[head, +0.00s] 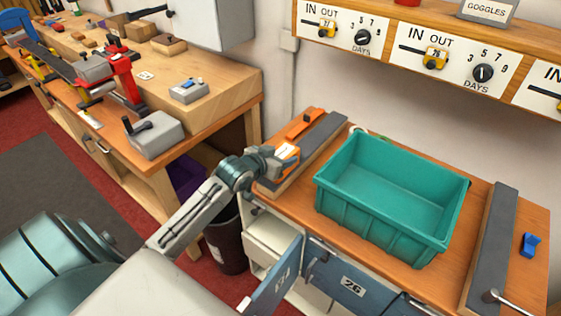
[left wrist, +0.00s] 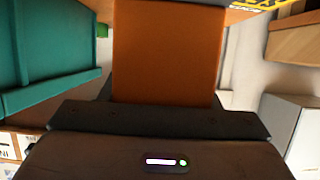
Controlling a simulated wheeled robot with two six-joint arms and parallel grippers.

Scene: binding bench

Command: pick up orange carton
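The orange carton (head: 287,153) has a pale label and is at the left end of the right-hand bench, by a grey bar. My left gripper (head: 279,158) is at the carton, partly covering it in the head view. In the left wrist view the carton (left wrist: 167,50) fills the middle, with dark finger edges close against both its sides; the gripper looks shut on it. The fingertips are hidden behind the carton. I cannot tell whether it touches the bench. My right gripper is not in view.
A teal bin (head: 340,190) stands right of the carton. A long orange object (head: 303,124) lies behind it. Grey bars (head: 490,245) flank the bin. A blue cabinet door (head: 275,280) hangs open below; a dark waste bin (head: 226,245) stands on the floor.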

